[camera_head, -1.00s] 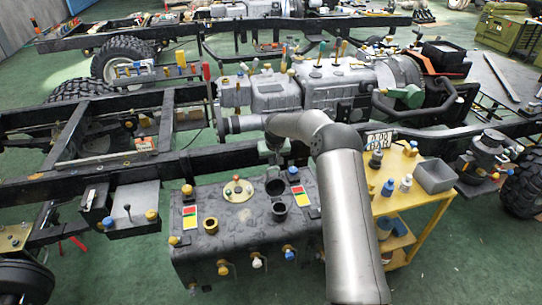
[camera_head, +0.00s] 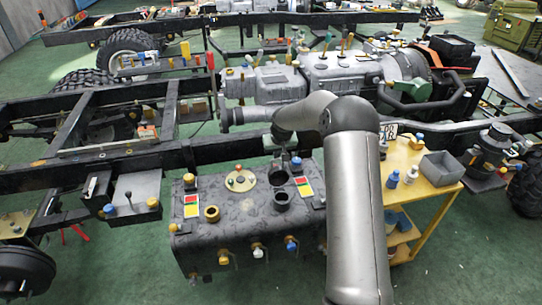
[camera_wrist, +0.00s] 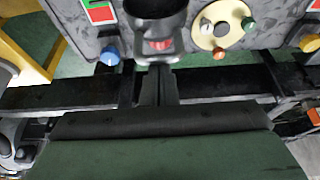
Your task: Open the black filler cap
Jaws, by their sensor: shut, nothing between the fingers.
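The black filler cap (camera_head: 279,176) is on top of the dark, patterned tank, behind the round filler neck (camera_head: 282,202). It appears tilted back on its hinge side, and the neck shows a dark opening. In the wrist view the dark neck (camera_wrist: 152,7) is cut by the top edge, with the cap's dark rim (camera_wrist: 162,24) and a red patch just below it. My gripper (camera_wrist: 158,70) is shut and empty, its fingertips close to the cap's far side. I cannot tell whether they touch it. In the head view my gripper (camera_head: 285,156) is partly hidden by my arm.
The tank (camera_head: 235,235) also carries a cream disc with small knobs (camera_head: 240,178), a brass ring (camera_head: 211,214) and coloured labels. A black chassis rail (camera_head: 225,150) runs close behind. A yellow cart (camera_head: 425,180) stands at right. Green floor is free in front.

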